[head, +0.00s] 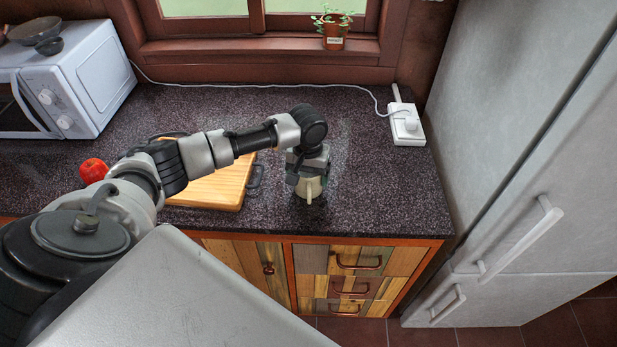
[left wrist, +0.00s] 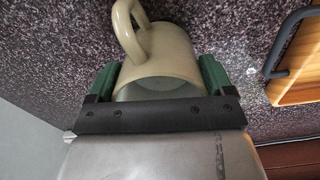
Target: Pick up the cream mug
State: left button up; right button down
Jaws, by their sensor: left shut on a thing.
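The cream mug (head: 309,187) is at the front right of the dark speckled counter, mostly hidden under my left gripper in the head view. In the left wrist view the mug (left wrist: 165,62) sits between the two green-padded fingers of my left gripper (left wrist: 160,80), with its handle pointing up and left in the picture. My left gripper (head: 308,176) points down and is shut on the mug's body. I cannot tell whether the mug's base touches the counter. My right gripper is in neither view.
A wooden board (head: 215,187) with dark handles lies left of the mug. A red apple (head: 93,170) and a white microwave (head: 75,80) are farther left. A power strip (head: 406,125) is at the back right, beside the fridge (head: 510,170). The counter behind the mug is clear.

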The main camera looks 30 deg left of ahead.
pick_arm(q)
jog(key=shift+r, duration=0.2)
jog(key=shift+r+b, duration=0.4)
jog(key=shift+r, duration=1.55)
jog(key=w+d+r+b, duration=0.2)
jog(key=d+r, duration=0.4)
jog(key=d, duration=0.5)
jog(key=shift+d+r+b, duration=0.25)
jog(key=shift+r+b, duration=0.15)
jog(key=shift+b, duration=0.05)
